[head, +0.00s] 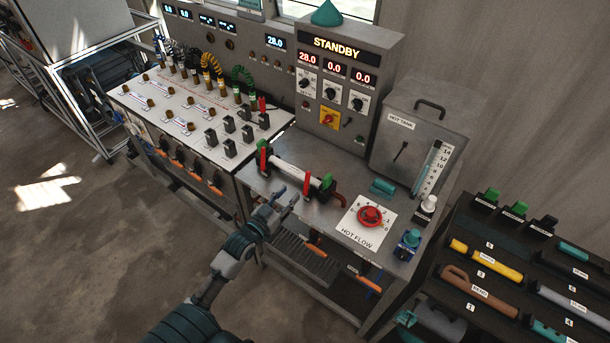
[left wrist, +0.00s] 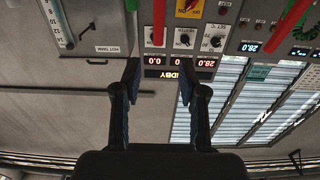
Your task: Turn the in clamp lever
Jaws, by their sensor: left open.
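Two upright red levers stand at the ends of a pale tube (head: 298,176) on the bench: the left lever (head: 263,161) and the right lever (head: 306,187). I cannot read which one is the in clamp. My left gripper (head: 286,197) is open and empty at the bench's front edge, just in front of the tube and close to the right lever. In the left wrist view, the picture is upside down. The open fingers (left wrist: 158,75) show with nothing between them, and red bars (left wrist: 159,22) and (left wrist: 291,22) hang from the top edge. My right gripper is out of view.
A red HOT FLOW knob (head: 370,216) is right of the tube, with a blue-and-green fitting (head: 408,241) beyond. The STANDBY panel (head: 337,45) and hot tank (head: 418,128) stand behind. A dark tool rack (head: 490,265) is at right. Open floor lies left.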

